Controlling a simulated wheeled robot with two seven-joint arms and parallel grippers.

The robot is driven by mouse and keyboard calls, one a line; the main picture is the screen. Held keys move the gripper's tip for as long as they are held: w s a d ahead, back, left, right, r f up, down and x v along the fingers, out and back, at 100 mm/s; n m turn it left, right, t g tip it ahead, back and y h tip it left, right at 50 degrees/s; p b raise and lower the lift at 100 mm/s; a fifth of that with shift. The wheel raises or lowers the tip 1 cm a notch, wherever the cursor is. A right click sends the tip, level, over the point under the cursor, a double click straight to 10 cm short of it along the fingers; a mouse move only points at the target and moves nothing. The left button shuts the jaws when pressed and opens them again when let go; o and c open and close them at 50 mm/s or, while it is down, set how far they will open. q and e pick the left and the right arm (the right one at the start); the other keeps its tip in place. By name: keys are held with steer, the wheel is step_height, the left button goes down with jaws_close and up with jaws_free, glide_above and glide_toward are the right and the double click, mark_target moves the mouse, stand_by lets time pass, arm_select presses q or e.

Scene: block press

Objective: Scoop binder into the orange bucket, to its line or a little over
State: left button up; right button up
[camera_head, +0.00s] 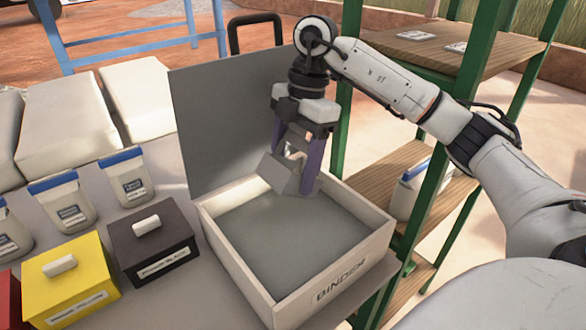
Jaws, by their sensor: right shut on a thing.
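The binder box (345,282) is a cream open bin lettered "BINDER", with smooth grey powder (285,235) inside. My right gripper (297,180) hangs over the back part of the bin, fingers pointing down. It is shut on a grey scoop (279,172), which is tilted above the powder near the back wall. What the scoop holds cannot be seen. My left gripper is out of view. No orange bucket shows in this view.
A grey upright panel (225,125) stands behind the bin. Black (150,245) and yellow (70,280) lidded boxes and blue-lidded jars (130,180) stand at left. A green-framed shelf (440,190) stands close on the right.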

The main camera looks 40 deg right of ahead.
step_height(320, 180, up, 2)
steer(key=h, duration=0.4)
steer(key=shift+r+h, duration=0.15)
steer(key=shift+h, duration=0.25)
steer(key=shift+a+r+h, duration=0.1)
steer(key=shift+r+h, duration=0.15)
steer(key=shift+h, duration=0.35)
steer(key=shift+r+h, duration=0.25)
steer(key=shift+h, duration=0.45)
steer(key=shift+f, duration=0.1)
